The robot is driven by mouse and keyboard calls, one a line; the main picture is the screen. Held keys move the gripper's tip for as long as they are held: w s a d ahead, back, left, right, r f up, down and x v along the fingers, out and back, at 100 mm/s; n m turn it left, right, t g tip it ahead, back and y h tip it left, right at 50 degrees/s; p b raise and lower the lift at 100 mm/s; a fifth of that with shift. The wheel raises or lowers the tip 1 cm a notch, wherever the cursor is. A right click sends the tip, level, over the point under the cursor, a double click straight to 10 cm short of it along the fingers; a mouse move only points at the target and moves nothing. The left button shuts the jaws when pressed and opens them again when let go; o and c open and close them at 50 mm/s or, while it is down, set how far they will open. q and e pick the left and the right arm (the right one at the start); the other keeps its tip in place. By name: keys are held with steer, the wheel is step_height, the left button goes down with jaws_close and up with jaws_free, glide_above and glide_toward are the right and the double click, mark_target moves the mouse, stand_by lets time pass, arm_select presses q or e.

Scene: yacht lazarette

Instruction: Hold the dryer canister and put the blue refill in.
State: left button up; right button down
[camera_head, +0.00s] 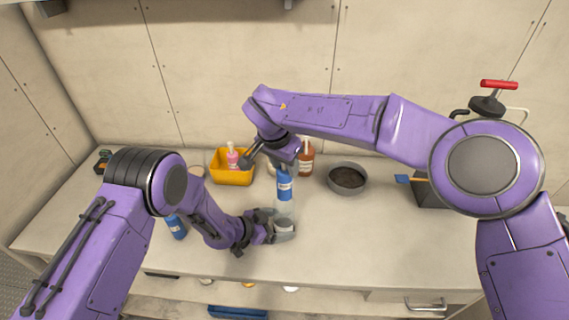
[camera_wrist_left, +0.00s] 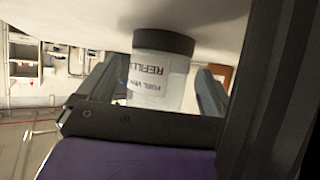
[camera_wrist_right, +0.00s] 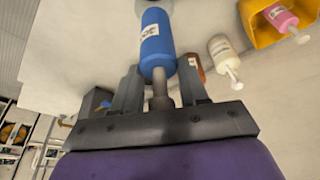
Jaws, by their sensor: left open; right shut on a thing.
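The blue refill (camera_head: 285,188) has a white label and points down in my right gripper (camera_head: 283,160). In the right wrist view, that gripper (camera_wrist_right: 160,90) is shut on the grey stem of the blue refill (camera_wrist_right: 157,45). The dryer canister (camera_head: 284,224), a clear jar with a dark base, stands on the counter below the refill. In the left wrist view, the canister (camera_wrist_left: 158,80), labelled REFILL, shows inverted between the spread fingers.
Another blue bottle (camera_head: 175,226) stands left of my left forearm. A yellow bin (camera_head: 232,175) holding a pink bottle (camera_head: 233,156), a brown bottle (camera_head: 306,160) and a grey bowl (camera_head: 347,179) stand behind. The counter (camera_head: 350,240) is clear right of the canister.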

arm_select(q)
steer(key=shift+x, duration=0.8)
steer(key=c, duration=0.9)
steer(key=shift+o, duration=0.2)
